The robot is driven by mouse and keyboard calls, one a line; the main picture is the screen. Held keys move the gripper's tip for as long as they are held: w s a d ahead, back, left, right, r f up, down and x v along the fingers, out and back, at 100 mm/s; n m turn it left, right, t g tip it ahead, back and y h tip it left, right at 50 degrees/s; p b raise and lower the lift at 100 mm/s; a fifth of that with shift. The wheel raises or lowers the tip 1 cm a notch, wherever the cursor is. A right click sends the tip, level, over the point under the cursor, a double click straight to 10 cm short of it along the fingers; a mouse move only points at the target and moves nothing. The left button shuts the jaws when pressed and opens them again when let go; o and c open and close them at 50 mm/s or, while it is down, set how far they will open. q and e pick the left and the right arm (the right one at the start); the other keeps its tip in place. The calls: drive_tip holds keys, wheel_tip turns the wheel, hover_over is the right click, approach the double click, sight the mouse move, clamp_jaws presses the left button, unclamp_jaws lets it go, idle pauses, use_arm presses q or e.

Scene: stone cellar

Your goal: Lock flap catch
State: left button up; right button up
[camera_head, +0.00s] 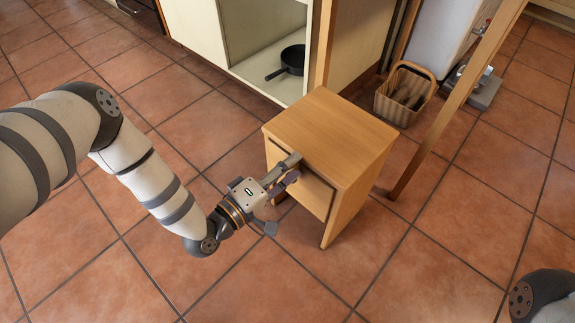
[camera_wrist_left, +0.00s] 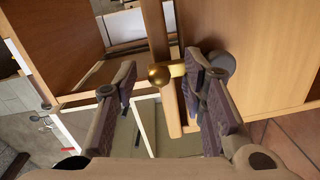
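A small wooden cabinet (camera_head: 330,128) stands on the tiled floor, its front flap (camera_head: 302,190) turned toward my left arm. In the left wrist view a brass ball-ended catch (camera_wrist_left: 158,76) shows beside the wooden panel (camera_wrist_left: 255,50). Its short stem runs right, behind a finger, near a grey round part (camera_wrist_left: 223,65). My left gripper (camera_head: 290,170) is at the upper front of the cabinet. In the wrist view the left gripper (camera_wrist_left: 161,82) is open, with the ball showing in the gap between its fingers. Contact cannot be told. The catch is hidden in the head view. My right gripper is out of view.
A wooden post (camera_head: 455,105) stands right of the cabinet. A wicker basket (camera_head: 404,95) is behind it. An open cream cupboard (camera_head: 265,45) holding a dark pan (camera_head: 290,60) is at the back. Tiled floor (camera_head: 225,275) in front is clear.

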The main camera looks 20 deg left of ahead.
use_arm(q)
drive_tip(key=v, duration=1.2)
drive_tip(key=shift+r, duration=0.15)
